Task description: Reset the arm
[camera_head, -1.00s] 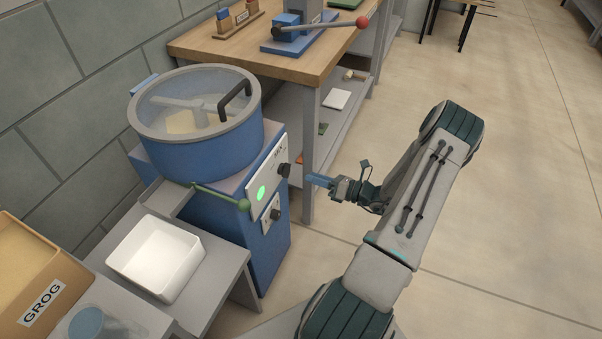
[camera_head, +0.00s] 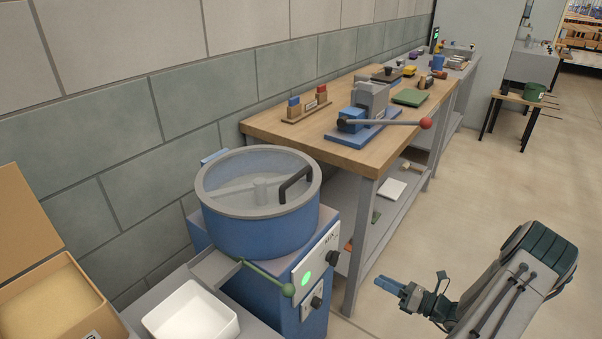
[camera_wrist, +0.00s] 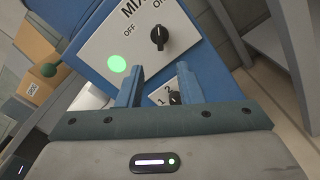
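My gripper (camera_head: 393,288) is in the lower right of the head view, to the right of the blue mixer (camera_head: 262,228) and apart from it. In the wrist view my gripper (camera_wrist: 158,84) shows two blue fingers with a clear gap between them and nothing held. Beyond the fingers is the mixer's control panel (camera_wrist: 140,45), with a lit green light and a black knob by the word OFF. My arm is folded at the lower right edge of the head view.
A wooden workbench (camera_head: 342,150) holds a blue press with a red-knobbed lever (camera_head: 426,123). A white tray (camera_head: 190,318) sits in front of the mixer, below its green-knobbed lever (camera_head: 288,289). A box of pale grains (camera_head: 50,300) is at left. Open floor lies at right.

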